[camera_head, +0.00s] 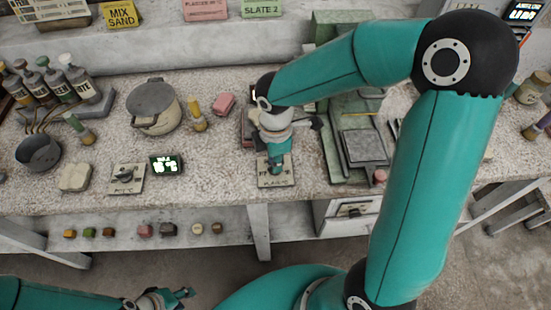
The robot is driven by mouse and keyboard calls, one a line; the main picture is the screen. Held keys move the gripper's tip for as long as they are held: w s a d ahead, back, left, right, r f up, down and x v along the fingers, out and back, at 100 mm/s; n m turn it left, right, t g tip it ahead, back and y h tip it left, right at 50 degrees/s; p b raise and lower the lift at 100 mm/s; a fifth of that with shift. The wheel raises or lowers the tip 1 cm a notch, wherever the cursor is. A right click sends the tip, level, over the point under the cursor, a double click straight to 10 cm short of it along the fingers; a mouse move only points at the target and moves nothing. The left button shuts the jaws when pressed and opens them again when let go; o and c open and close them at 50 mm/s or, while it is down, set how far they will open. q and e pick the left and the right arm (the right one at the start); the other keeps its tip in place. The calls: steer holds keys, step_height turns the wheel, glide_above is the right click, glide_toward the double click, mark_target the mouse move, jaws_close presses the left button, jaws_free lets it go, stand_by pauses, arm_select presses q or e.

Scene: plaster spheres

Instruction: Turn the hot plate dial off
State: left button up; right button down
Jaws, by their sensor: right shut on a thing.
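My right gripper (277,168) points down at a small pale dial panel (277,183) on the bench. It is shut on the dial there, which its fingers mostly hide, so the dial's setting cannot be read. A small label shows at the panel's front edge.
A lit green display (166,164) stands beside the left panel. A lidded pot (154,106), a dark pan (38,153) and several bottles (86,84) stand at left. A green device with a grey plate (364,147) is right of my gripper. Small blocks lie on the lower shelf (190,244).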

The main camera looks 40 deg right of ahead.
stand_by(0.3)
steer(key=c, duration=1.2)
jaws_free()
steer(key=shift+r, duration=0.15)
step_height(320, 180, up, 12)
steer(key=shift+f, duration=0.15)
